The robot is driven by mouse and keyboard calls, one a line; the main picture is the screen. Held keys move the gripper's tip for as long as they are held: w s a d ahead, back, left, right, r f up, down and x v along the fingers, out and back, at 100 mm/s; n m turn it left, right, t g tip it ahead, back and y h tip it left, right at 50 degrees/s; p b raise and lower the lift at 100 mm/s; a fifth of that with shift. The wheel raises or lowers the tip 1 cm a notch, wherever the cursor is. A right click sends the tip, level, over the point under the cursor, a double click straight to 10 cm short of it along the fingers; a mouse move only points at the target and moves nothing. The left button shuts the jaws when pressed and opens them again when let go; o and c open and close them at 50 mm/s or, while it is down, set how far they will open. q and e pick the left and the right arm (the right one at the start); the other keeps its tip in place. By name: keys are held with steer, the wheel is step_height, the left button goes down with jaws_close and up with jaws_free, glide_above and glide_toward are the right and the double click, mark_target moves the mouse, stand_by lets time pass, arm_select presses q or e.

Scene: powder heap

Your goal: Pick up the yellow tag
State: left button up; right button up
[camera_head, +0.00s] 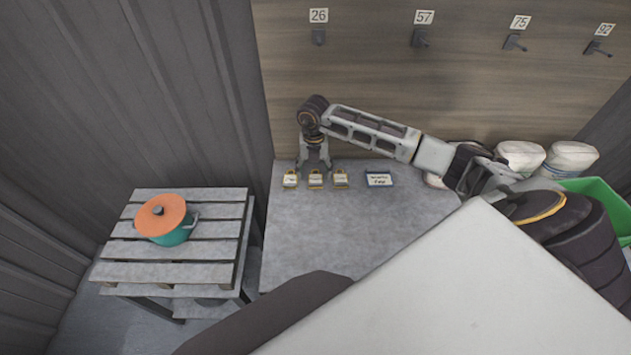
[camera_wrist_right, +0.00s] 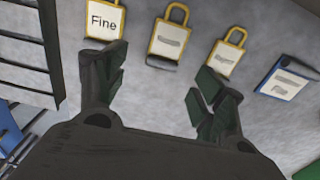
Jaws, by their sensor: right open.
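Three tags with yellow loops stand or lie in a row at the back of the grey table: a left tag (camera_head: 290,181), a middle tag (camera_head: 315,181) and a right tag (camera_head: 341,180). In the wrist view the left tag (camera_wrist_right: 103,22) reads "Fine"; the middle tag (camera_wrist_right: 166,40) and right tag (camera_wrist_right: 223,60) have writing too blurred to read. My right gripper (camera_head: 314,165) points down above the row, nearest the left and middle tags. In the wrist view its fingers (camera_wrist_right: 160,78) are apart, with nothing between them. My left gripper is not in view.
A blue-edged card (camera_head: 378,180) lies right of the tags. A wooden wall with numbered hooks (camera_head: 419,38) rises behind. White sacks (camera_head: 520,157) and a green bin (camera_head: 600,195) are at right. An orange-lidded pot (camera_head: 160,216) sits on a slatted stand (camera_head: 165,272). The table front (camera_head: 320,235) is clear.

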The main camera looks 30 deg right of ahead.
mark_target(316, 180)
steer(key=shift+d+f+p, duration=0.15)
steer(key=shift+f+p, duration=0.1)
steer(key=shift+f, duration=1.1)
steer(key=shift+d+f+p, duration=0.15)
steer(key=shift+f+p, duration=0.1)
steer(key=shift+f, duration=1.1)
steer(key=shift+c, duration=0.3)
steer(key=c, duration=0.8)
